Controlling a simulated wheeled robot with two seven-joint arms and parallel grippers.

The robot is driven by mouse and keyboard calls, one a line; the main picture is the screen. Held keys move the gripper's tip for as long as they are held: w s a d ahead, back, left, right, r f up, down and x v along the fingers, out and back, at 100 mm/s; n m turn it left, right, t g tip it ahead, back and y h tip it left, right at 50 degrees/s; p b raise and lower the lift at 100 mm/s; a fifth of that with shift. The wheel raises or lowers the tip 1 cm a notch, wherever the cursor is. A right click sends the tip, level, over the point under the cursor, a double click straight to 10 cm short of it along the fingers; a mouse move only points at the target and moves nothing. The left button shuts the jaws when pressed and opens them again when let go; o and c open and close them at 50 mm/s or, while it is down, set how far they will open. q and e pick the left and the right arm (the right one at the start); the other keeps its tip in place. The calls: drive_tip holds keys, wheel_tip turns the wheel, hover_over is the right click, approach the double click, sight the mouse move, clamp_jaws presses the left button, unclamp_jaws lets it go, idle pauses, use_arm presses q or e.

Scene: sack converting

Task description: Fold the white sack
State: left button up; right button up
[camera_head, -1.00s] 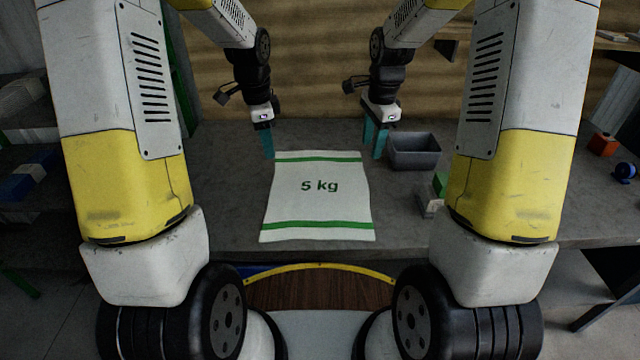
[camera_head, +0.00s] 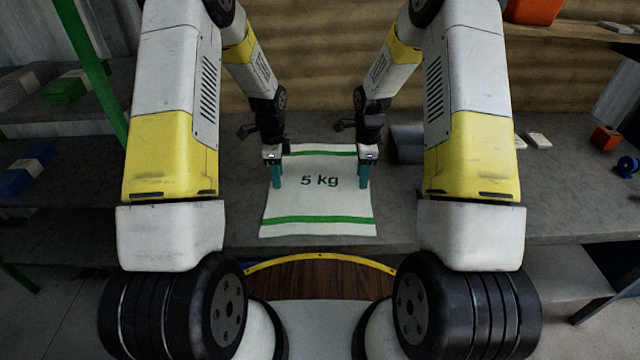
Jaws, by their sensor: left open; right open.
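The white sack (camera_head: 318,203) lies on the grey table, with a green stripe near its far edge, another near its near edge, and "5 kg" printed between them. It looks mostly flat; its far corners are partly hidden by my grippers. My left gripper (camera_head: 277,184) is open, its teal fingers pointing down at the sack's left side, near the far half. My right gripper (camera_head: 363,182) is open, its teal fingers pointing down at the sack's right side at about the same height. I cannot tell whether the fingers touch the cloth.
A grey bin (camera_head: 406,143) stands right of the sack, mostly hidden behind my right arm. The grey table (camera_head: 240,215) is bare just left of the sack. An orange block (camera_head: 605,137) and a blue roll (camera_head: 627,166) lie at the far right.

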use_arm(q)
drive_tip(key=shift+f, duration=0.35)
use_arm(e)
drive_tip(key=shift+f, duration=0.25)
idle(0.3)
use_arm(q)
drive_tip(key=shift+c, duration=0.5)
use_arm(e)
drive_tip(key=shift+c, duration=0.5)
use_arm(q)
clamp_jaws()
use_arm(e)
clamp_jaws()
use_arm(q)
drive_tip(key=shift+s+p, duration=0.1)
drive_tip(key=shift+p, duration=2.45)
use_arm(e)
drive_tip(key=shift+s, duration=0.1)
